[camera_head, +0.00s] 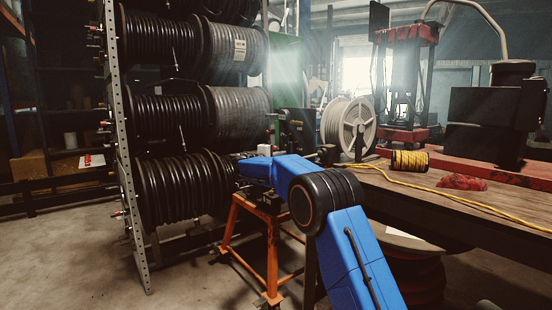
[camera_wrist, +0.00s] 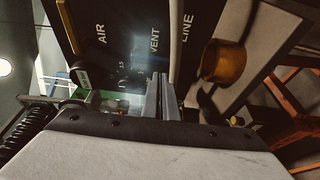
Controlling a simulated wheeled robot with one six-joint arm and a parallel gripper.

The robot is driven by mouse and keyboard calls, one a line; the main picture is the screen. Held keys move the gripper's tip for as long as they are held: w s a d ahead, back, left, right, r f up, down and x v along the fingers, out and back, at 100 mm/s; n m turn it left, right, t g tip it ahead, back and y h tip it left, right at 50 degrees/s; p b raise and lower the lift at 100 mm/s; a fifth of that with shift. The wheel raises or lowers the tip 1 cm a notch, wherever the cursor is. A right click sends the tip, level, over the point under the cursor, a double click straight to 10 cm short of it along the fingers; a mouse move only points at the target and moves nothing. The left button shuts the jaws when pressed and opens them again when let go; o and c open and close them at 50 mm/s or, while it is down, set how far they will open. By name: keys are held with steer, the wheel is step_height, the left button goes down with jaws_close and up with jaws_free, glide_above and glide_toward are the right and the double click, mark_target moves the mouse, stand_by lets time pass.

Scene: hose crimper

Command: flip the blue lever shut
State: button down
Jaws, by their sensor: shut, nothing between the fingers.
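I cannot make out a blue lever in either view; it is hidden or too small to tell. A dark panel (camera_wrist: 125,35) lettered AIR, VENT and LINE fills the upper middle of the wrist view. My gripper (camera_wrist: 159,77) is shut and empty, its two grey fingers close together in front of the panel's lower edge, below the VENT lettering. Whether the fingertips touch anything is unclear. In the head view my blue arm reaches left and away from me, and its own links hide the gripper's fingers.
A brass-coloured round part (camera_wrist: 223,64) sits right of the fingers. An orange stand (camera_head: 272,250) is below my arm. Racked black hose reels (camera_head: 185,190) stand left. A wooden bench (camera_head: 450,198) with a yellow hose spool (camera_head: 410,160) and red cloth (camera_head: 462,182) lies right. Floor at front left is clear.

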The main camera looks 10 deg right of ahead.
steer(key=shift+x, duration=1.45)
